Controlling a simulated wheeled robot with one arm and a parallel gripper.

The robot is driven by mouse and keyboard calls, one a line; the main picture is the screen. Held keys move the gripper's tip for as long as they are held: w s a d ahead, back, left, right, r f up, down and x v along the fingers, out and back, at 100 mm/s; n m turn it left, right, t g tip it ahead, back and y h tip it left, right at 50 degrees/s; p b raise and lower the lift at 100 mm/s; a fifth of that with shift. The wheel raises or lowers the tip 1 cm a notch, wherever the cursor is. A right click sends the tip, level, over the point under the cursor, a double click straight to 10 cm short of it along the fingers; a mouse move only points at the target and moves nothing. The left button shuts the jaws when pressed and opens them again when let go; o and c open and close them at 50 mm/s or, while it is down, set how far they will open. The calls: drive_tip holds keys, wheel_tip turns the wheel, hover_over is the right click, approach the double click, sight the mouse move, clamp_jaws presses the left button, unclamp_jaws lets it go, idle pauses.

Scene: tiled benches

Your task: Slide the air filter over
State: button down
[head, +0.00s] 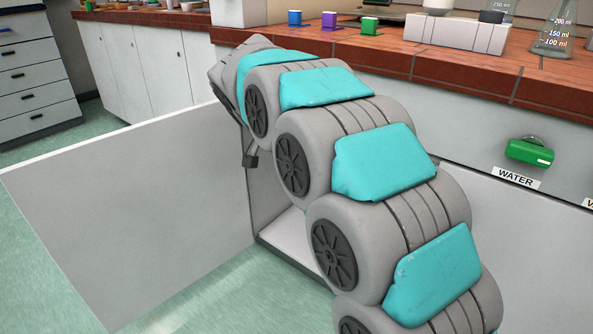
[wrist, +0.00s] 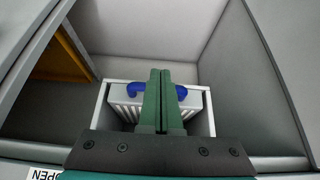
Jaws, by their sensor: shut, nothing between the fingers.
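In the wrist view, a white ribbed block, seemingly the air filter (wrist: 120,104), sits inside a pale open-topped housing (wrist: 103,103) in the cabinet. A blue handle (wrist: 134,90) runs across the filter, with its middle hidden behind my fingers. My gripper (wrist: 160,72) is shut and empty, with its green fingers together in front of the handle's middle. I cannot tell whether they touch it. In the head view my arm reaches to the open cabinet, and the filter is hidden.
The cabinet door (head: 130,215) stands open to the left. Grey cabinet walls (wrist: 250,85) lie close on the right, and an orange-brown panel (wrist: 60,58) shows at the left. A brick-red bench top (head: 460,75) with glass flasks (head: 557,35) runs above. A green valve handle (head: 530,152) juts from the bench front.

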drive_tip(key=v, duration=0.6)
drive_tip(key=shift+s+r, duration=0.15)
drive_tip(key=shift+r, duration=0.1)
drive_tip(key=shift+a, duration=0.1)
